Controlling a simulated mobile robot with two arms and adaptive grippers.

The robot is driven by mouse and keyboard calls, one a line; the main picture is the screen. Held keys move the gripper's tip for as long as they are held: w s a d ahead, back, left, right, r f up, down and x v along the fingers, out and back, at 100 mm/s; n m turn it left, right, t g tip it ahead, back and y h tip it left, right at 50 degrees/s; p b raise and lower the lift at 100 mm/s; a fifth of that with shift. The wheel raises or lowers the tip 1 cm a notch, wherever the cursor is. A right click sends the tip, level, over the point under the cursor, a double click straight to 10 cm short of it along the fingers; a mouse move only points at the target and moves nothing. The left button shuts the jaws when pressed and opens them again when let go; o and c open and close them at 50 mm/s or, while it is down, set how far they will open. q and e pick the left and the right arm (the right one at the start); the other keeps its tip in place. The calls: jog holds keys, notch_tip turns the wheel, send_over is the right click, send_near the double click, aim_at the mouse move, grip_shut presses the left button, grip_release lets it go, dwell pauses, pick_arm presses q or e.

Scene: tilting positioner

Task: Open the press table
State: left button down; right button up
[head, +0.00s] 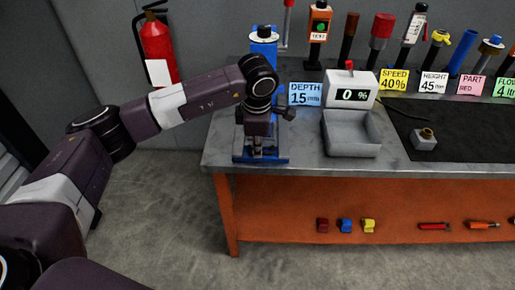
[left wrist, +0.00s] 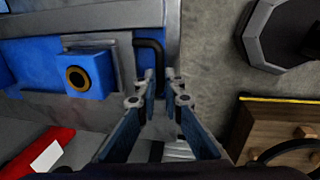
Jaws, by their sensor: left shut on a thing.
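The blue press stands at the left end of the grey workbench, with its blue top (head: 264,34) above my arm and its blue base (head: 276,160) below. My left gripper (head: 257,152) is in front of the press, low down, and hides much of its middle. In the left wrist view, a black bent handle (left wrist: 150,46) runs from the blue and grey body (left wrist: 105,17) down between the fingertips. My left gripper (left wrist: 160,84) is shut on this handle. A blue block with a brass ring (left wrist: 88,73) is to its left. The table's tilt cannot be told.
A grey scale with a tray (head: 350,134) and display stands right of the press. Signs and tools line the bench (head: 300,158) back. A black mat (head: 465,140) lies to the right. A fire extinguisher (head: 158,45) hangs on the wall. Floor left of the bench is clear.

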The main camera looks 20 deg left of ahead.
pick_arm(q)
jog(key=shift+w+r, duration=0.15)
jog(key=c, duration=2)
grip_release()
jog(key=shift+c, duration=0.2)
notch_tip(320, 180, up, 12)
jog(key=s, duration=0.2)
jog(key=shift+d, duration=0.3)
jog(key=shift+s, duration=0.1)
